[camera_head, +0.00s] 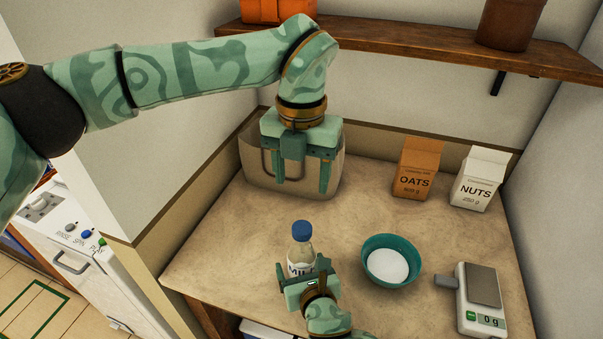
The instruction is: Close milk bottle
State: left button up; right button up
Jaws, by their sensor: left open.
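The milk bottle (301,254) stands upright near the front of the counter.
The beige bin (249,165) stands at the back left. A teal bowl (376,277) with white contents is right of the bottle. Oats (416,168) and nuts (481,178) cartons stand at the back. A scale (484,287) is at the right. A wooden shelf (415,38) hangs above.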

jog(key=shift+s+d+r, duration=0.15)
jog(key=shift+s+r, duration=0.1)
jog(key=shift+s, duration=0.2)
jog(key=p+v, duration=0.4)
jog(key=v, duration=1.1)
jog(key=shift+s, duration=0.2)
jog(key=shift+f, duration=0.15)
